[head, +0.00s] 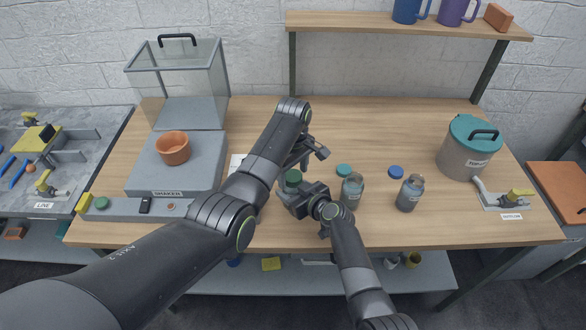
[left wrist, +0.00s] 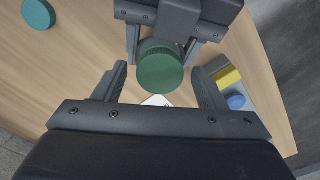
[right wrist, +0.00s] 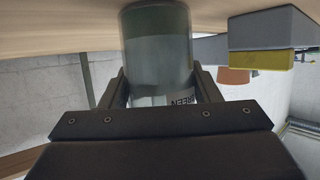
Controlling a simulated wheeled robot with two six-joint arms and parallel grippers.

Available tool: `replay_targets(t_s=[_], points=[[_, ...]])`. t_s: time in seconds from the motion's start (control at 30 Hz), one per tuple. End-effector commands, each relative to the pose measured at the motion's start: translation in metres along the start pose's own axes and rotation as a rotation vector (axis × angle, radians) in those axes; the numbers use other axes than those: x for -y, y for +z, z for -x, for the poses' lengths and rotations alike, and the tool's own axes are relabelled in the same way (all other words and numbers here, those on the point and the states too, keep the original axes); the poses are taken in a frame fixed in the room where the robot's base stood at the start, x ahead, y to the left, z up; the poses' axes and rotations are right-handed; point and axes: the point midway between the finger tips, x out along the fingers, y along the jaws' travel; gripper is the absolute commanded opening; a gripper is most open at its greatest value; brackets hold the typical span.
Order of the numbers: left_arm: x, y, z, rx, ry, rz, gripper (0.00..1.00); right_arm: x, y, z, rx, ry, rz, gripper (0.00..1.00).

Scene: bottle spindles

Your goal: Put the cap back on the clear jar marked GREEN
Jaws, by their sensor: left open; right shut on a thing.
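The clear jar (right wrist: 158,55) is gripped by my right gripper (right wrist: 160,88); its label is partly readable in the right wrist view. A dark green cap (head: 293,177) shows on top of the jar in the head view; whether it is seated or tight I cannot tell. In the left wrist view the cap (left wrist: 160,68) lies between the spread fingers of my left gripper (left wrist: 162,75), with a gap on each side. My left gripper (head: 310,152) is open above the cap. The cap's join with the jar is hidden.
Two grey-filled jars (head: 352,191) (head: 411,193) stand to the right, with a teal cap (head: 344,170) and a blue cap (head: 396,172) behind them. A grey pot (head: 466,157) is at far right. A shaker (head: 150,178) with an orange bowl (head: 173,148) is at left.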

Motion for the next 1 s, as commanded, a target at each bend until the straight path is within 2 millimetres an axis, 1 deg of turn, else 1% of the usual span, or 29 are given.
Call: replay_targets(t_s=[0.07,0.4,0.57,0.67,1.0], points=[[0.0,0.0,0.0,0.0,0.0,0.0,0.64,0.0001,0.0005,0.0,0.001,0.0,-0.001,0.0],[0.0,-0.0001,0.0003,0.0,0.0,0.0,0.19,0.0002,0.0004,0.0,0.001,0.0,-0.001,0.0],[0.0,-0.0001,0.0003,0.0,0.0,-0.032,0.18,0.0002,0.0004,0.0,0.001,0.0,-0.001,0.0],[-0.0001,-0.0002,0.0003,0.0,0.0,-0.133,0.18,0.0002,0.0004,0.0,0.001,0.0,-0.001,0.0],[-0.0002,-0.0003,0.0001,-0.001,0.0,-0.687,0.18,0.0001,0.0004,0.0,0.001,0.0,-0.001,0.0]])
